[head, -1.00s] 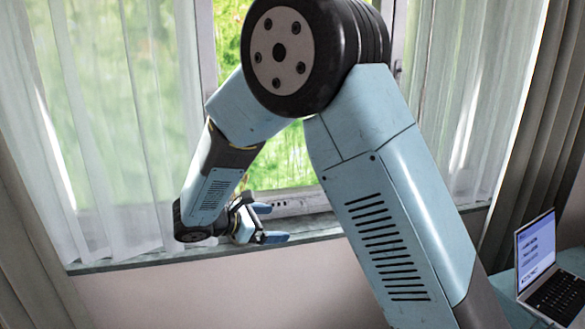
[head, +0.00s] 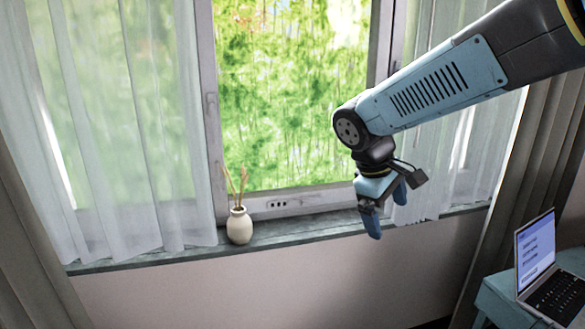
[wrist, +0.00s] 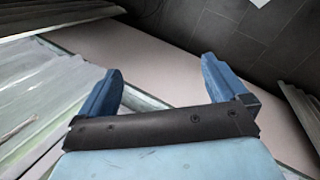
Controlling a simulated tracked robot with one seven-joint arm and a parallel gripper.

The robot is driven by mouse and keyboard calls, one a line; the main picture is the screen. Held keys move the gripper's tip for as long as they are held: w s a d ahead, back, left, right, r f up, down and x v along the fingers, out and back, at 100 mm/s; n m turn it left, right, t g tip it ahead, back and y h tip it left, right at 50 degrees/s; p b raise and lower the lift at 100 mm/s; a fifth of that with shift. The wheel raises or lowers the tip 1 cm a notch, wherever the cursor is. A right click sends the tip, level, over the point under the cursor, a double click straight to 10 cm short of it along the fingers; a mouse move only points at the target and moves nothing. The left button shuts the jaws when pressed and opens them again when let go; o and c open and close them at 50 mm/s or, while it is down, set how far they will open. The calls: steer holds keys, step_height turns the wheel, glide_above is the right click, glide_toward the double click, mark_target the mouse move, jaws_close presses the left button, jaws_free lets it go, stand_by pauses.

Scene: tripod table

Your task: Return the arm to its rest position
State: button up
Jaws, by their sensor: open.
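My gripper (head: 387,215) hangs at the end of my blue and black arm, right of the middle in the head view, its fingers pointing down. It appears in front of the right part of the window sill. In the wrist view my gripper (wrist: 160,85) shows its two blue fingers spread apart with nothing between them. The arm comes in from the upper right of the head view and slopes down to the left.
A cream vase (head: 239,226) with dry stems stands on the window sill (head: 300,233). Sheer curtains (head: 110,130) hang beside the window. A laptop (head: 540,265) stands on a blue table (head: 497,300) at the lower right. The wall below the sill is clear.

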steer(key=s+d+r+m+t+y, duration=0.1)
steer(key=s+d+m+y, duration=0.1)
steer(key=s+m, duration=0.2)
steer(key=s+d+r+m+t+y, duration=0.2)
steer(key=s+m, duration=0.2)
steer(key=s, duration=0.3)
steer(key=shift+s+d+r+t, duration=0.2)
steer(key=shift+s+r+t, duration=0.05)
steer(key=shift+t, duration=0.05)
